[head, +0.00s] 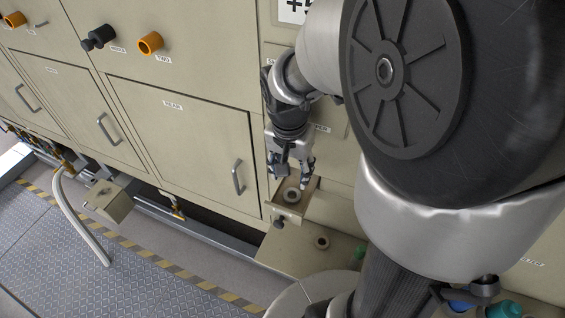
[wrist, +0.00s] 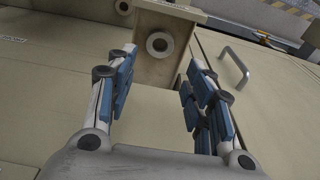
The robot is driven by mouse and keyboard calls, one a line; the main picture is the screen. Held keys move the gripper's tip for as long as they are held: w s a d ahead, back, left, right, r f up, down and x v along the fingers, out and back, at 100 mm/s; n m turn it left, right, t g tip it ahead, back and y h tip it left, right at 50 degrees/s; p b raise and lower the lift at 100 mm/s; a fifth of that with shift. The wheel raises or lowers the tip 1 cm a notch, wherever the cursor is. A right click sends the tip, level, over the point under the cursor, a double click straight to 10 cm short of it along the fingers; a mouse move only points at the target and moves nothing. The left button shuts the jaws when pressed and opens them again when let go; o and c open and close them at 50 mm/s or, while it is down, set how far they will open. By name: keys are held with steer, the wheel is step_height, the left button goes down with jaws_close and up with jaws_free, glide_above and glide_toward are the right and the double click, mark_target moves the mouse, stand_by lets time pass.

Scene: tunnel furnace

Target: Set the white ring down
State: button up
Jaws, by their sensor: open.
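A white ring (head: 291,194) lies flat in a small open drawer (head: 306,201) in the cabinet front. In the wrist view the ring (wrist: 160,45) shows as a pale disc with a dark hole on the drawer floor (wrist: 158,75). My gripper (head: 291,178) is just above the drawer, pointing down. In the wrist view its two blue-padded fingers (wrist: 162,62) are spread wide, with nothing between them. The ring appears beyond the fingertips, apart from them.
A cabinet door handle (head: 238,177) sticks out left of the drawer. A green object (head: 357,256) stands at the ledge's right. Striped floor (head: 130,255) lies at lower left.

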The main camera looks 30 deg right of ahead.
steer(key=s+a+r+n+t+y, duration=0.1)
steer(key=s+a+r+n+t, duration=0.2)
steer(key=s+a+r+n, duration=0.6)
steer(key=s+r+n, duration=0.1)
steer(key=s, duration=0.2)
steer(key=shift+s+a+r+t, duration=0.35)
steer(key=shift+r+t, duration=0.05)
